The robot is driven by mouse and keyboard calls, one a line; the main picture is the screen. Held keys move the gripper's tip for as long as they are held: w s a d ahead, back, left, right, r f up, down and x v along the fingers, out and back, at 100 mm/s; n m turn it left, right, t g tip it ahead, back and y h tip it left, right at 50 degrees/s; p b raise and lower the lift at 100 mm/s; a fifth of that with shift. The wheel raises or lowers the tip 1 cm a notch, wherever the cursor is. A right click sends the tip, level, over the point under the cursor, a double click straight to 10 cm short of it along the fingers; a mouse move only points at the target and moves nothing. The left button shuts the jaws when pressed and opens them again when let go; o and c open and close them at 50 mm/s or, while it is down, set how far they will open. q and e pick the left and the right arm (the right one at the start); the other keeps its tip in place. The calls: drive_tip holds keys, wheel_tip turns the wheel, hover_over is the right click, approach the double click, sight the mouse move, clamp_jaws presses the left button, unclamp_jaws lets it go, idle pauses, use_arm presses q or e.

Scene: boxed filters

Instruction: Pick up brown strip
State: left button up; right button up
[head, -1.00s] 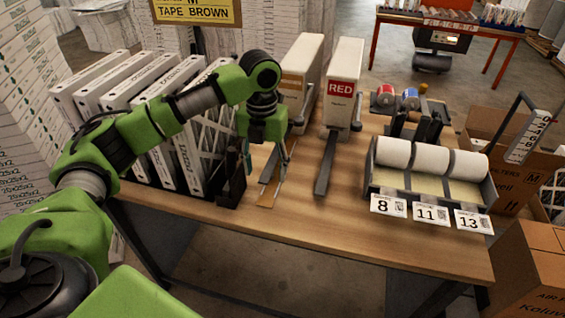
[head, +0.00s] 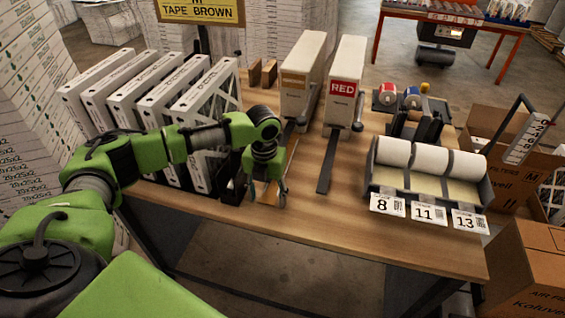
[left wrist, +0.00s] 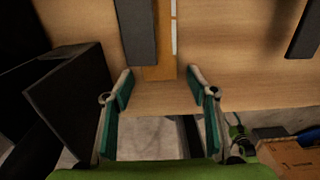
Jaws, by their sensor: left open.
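The brown strip (left wrist: 162,45) lies on the wooden table, running away from me, with a dark grey bar (left wrist: 136,30) along its left side and a thin white strip at its right edge. My left gripper (left wrist: 160,82) is open and empty. In the left wrist view its fingers are to either side of the strip's near end, which shows just past the fingertips. In the head view the left gripper (head: 266,194) points down near the table's front edge and hides most of the strip. My right gripper is in neither view.
A black holder (left wrist: 75,100) stands close left of the gripper. White boxed filters (head: 165,95) stand upright at the left. A box with a RED label (head: 345,85) has another dark bar before it. Paper rolls (head: 430,160) sit at the right. The front middle of the table is clear.

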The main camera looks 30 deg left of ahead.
use_arm(q)
drive_tip(key=shift+f, duration=0.1)
idle(0.3)
drive_tip(key=shift+c, duration=0.7)
drive_tip(key=shift+s, duration=0.1)
drive_tip(key=c, duration=0.7)
